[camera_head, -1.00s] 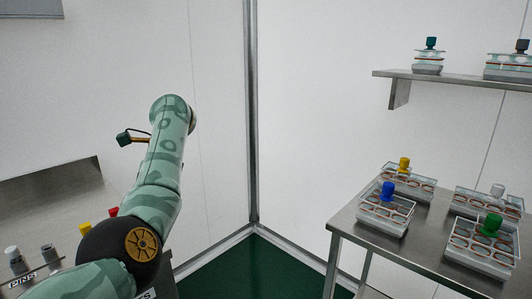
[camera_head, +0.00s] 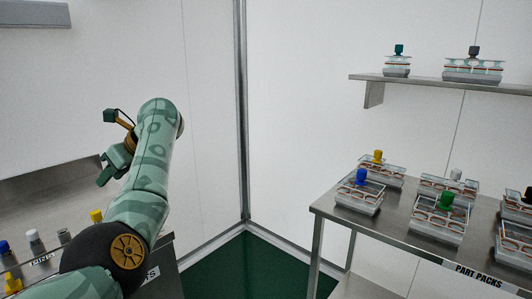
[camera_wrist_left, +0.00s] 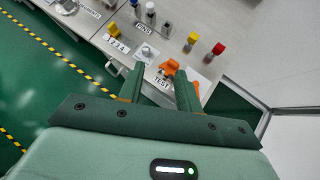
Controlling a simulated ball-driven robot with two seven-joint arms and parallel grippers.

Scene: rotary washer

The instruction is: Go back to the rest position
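My left arm rises at the left of the head view. Its green gripper (camera_head: 108,172) hangs off the far side of the wrist, above the left bench and clear of it. In the left wrist view the two fingers of the left gripper (camera_wrist_left: 160,84) stand apart with nothing held between them. My right gripper is in neither view.
The left bench (camera_wrist_left: 132,50) holds several coloured-top pieces. At right a metal table (camera_head: 400,222) carries several clear packs with coloured knobs, and a wall shelf (camera_head: 420,82) holds two more. Green floor (camera_head: 250,265) lies open between benches.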

